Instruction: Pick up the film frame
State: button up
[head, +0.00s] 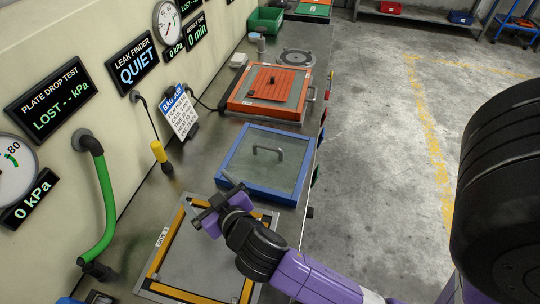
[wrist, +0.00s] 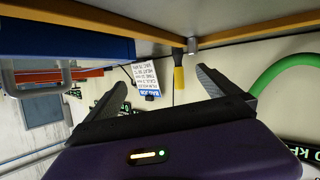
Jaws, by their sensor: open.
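A blue frame with a clear, greyish sheet and a metal handle, which I take as the film frame (head: 232,181), lies flat on the bench in the middle of the head view. My gripper (head: 215,203) is open and empty. It is over the yellow-edged plate, to the lower left of the blue frame and apart from its handle.
The yellow-edged plate (head: 205,258) lies nearest on the bench. An orange-framed station (head: 238,103) is beyond the blue frame. A green hose (head: 105,210), a yellow-handled tool (head: 158,152) and a sign (head: 179,111) stand along the wall.

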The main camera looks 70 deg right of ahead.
aim_at(268, 149)
jog(key=d+m+g+h, duration=0.1)
jog(key=d, duration=0.1)
jog(key=d+m+g+h, duration=0.1)
jog(key=d+m, duration=0.1)
jog(key=s+d+m+g+h, duration=0.1)
jog(key=d+m+g, duration=0.1)
jog(key=d, duration=0.1)
jog(key=shift+s+d+f+h, duration=0.1)
jog(key=shift+f+h, duration=0.15)
jog(key=shift+h, duration=0.05)
jog(key=s+d+m+g+h, duration=0.1)
jog(key=s+m+g, duration=0.1)
jog(key=s+d+r+m+g, duration=0.1)
jog(key=s+d+m+g, duration=0.1)
jog(key=m, duration=0.1)
jog(key=s+d+m+g+h, duration=0.1)
jog(key=s+m+g, duration=0.1)
jog(key=s, duration=0.1)
jog(key=shift+d+r+m+g+h, duration=0.15)
jog(key=shift+d+m+g+h, duration=0.15)
jog(key=shift+d+g, duration=0.1)
jog(key=shift+s+d, duration=0.15)
jog(key=shift+d, duration=0.05)
jog(key=x, duration=0.2)
jog(key=p+x, duration=0.1)
jog(key=x, duration=0.2)
jog(key=p+x, duration=0.1)
jog(key=x, duration=0.1)
jog(key=shift+s+d+r, duration=0.1)
jog(key=shift+d, duration=0.15)
